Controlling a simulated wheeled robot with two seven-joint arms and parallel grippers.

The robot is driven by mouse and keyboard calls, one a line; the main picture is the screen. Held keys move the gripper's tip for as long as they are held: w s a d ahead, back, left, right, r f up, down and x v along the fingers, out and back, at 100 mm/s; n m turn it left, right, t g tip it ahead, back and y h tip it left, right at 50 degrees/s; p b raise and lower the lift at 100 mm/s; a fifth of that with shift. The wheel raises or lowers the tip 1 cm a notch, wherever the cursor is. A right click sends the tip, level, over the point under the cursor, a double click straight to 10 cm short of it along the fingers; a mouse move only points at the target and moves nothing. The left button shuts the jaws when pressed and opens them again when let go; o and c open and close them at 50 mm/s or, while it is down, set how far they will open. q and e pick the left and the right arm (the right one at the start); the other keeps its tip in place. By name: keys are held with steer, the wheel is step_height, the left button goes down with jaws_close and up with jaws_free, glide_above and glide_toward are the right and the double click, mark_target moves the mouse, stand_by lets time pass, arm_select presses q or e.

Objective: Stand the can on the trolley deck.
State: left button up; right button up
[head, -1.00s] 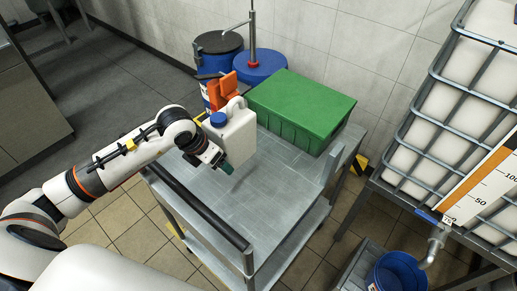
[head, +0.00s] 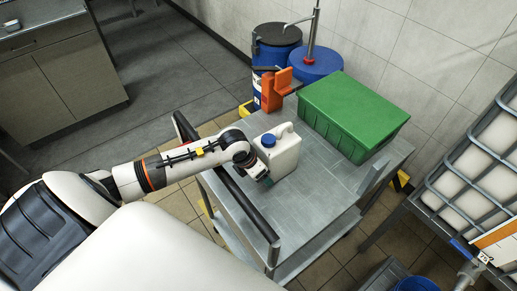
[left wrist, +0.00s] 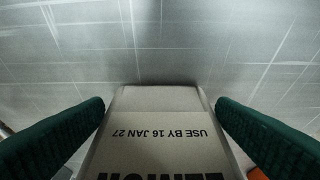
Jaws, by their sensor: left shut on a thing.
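The can is a white jerrycan with a blue cap (head: 279,157), upright over the left part of the grey trolley deck (head: 325,195). My left gripper (head: 267,179) is shut on its near side. In the left wrist view the green-padded fingers (left wrist: 160,118) flank the can's labelled face (left wrist: 158,102), which reads "USE BY 16 JAN 27" upside down. The deck (left wrist: 75,50) fills the view beyond the can's base, with a soft shadow close to it. I cannot tell whether the base touches the deck. My right gripper is not in view.
A green crate (head: 352,112) takes up the back right of the deck. An orange holder (head: 277,90) and blue drums (head: 315,65) stand behind. A black handle bar (head: 240,200) runs along the near left edge. The deck's front right is clear.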

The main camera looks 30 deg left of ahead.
arm_select(q)
steer(key=o, duration=2)
steer(key=shift+s, duration=0.1)
steer(key=shift+r, duration=0.15)
steer(key=shift+s+r, duration=0.1)
steer(key=shift+r, duration=0.15)
steer(key=b+v, duration=0.1)
steer(key=v, duration=1)
steer(key=shift+b, duration=0.3)
steer(key=shift+r, duration=0.15)
